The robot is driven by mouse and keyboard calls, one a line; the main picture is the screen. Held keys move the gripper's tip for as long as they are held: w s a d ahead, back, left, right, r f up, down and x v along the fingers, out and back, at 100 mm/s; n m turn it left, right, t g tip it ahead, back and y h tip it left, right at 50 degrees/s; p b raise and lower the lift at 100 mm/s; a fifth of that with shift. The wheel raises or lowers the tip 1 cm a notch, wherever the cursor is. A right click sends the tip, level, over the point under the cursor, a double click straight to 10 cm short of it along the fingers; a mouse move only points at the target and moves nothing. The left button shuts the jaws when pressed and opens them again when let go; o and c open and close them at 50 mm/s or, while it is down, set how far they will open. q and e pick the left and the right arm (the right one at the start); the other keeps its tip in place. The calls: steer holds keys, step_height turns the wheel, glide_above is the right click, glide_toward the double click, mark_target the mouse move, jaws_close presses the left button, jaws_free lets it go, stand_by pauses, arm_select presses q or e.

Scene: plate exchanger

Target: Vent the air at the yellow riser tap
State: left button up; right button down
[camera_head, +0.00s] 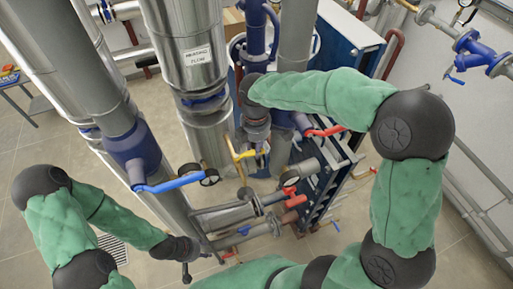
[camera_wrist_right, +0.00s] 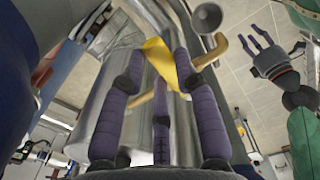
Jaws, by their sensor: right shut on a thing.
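The yellow riser tap (camera_head: 244,154) shows in the head view beside the lower end of the riser, just below my right gripper (camera_head: 256,132). In the right wrist view its yellow handle (camera_wrist_right: 160,60) sits between the purple fingers of my right gripper (camera_wrist_right: 161,72), which is shut on it. A brass pipe piece (camera_wrist_right: 211,54) shows just right of the fingers. My left gripper (camera_head: 187,268) is low at the left in the head view, away from the tap. It also shows in the right wrist view (camera_wrist_right: 262,42) with its fingers spread and empty.
A large pipe labelled heating flow (camera_head: 199,58) stands left of the tap. A blue lever valve (camera_head: 168,184) is further left, and a red lever (camera_head: 326,131) is to the right. The blue plate exchanger (camera_head: 343,50) stands behind. Low pipes (camera_head: 235,215) cross below. Floor shows at left.

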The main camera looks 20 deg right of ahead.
steer(key=shift+w+n, duration=0.5)
steer(key=shift+n, duration=0.4)
steer(key=shift+p, duration=0.3)
steer(key=c, duration=0.9)
jaws_free()
steer(key=shift+w+a, duration=0.1)
step_height(320, 180, up, 12)
